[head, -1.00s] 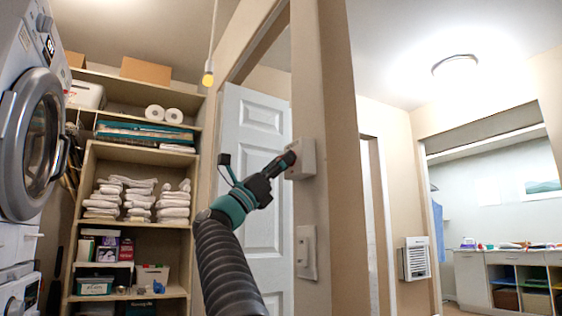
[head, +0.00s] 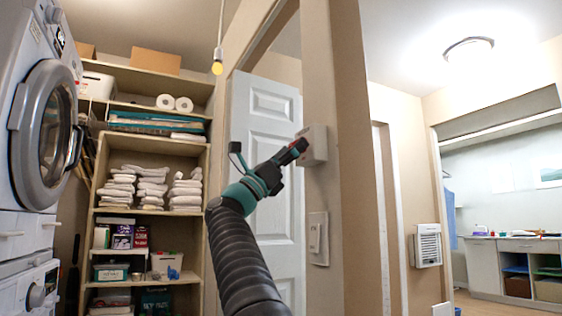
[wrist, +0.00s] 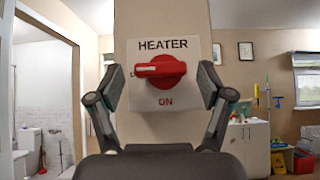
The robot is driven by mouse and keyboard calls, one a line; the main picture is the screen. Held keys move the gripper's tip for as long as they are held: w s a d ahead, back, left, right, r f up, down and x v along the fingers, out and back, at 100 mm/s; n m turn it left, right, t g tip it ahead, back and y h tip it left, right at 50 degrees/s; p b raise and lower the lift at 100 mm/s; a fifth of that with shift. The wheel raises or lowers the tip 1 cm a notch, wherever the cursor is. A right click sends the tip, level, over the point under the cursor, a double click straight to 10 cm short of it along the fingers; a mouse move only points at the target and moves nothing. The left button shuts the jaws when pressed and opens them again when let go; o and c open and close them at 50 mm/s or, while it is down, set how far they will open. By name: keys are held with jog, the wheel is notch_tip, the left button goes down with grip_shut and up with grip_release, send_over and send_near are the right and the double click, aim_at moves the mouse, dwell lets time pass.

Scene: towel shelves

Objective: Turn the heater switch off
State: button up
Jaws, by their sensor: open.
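The heater switch is a white plate (wrist: 200,97) marked HEATER above and ON below, with a red knob (wrist: 161,69) in its middle. The knob's handle lies about level, its long end pointing left. Part of a letter shows at the plate's left edge. In the head view the switch box (head: 318,146) is on the narrow wall face beside the doorway. My gripper (wrist: 162,75) is open, with one finger on each side of the knob and clear space between. In the head view my gripper (head: 292,150) reaches up to the box and hides its left part.
A second wall switch (head: 318,238) is below the heater switch. A white panelled door (head: 272,120) stands behind my arm. Shelves with towels (head: 150,185) and a washer (head: 45,135) are at left. A wall heater (head: 427,245) hangs at right.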

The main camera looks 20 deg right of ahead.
jog(key=v, duration=1.2)
dwell(0.4)
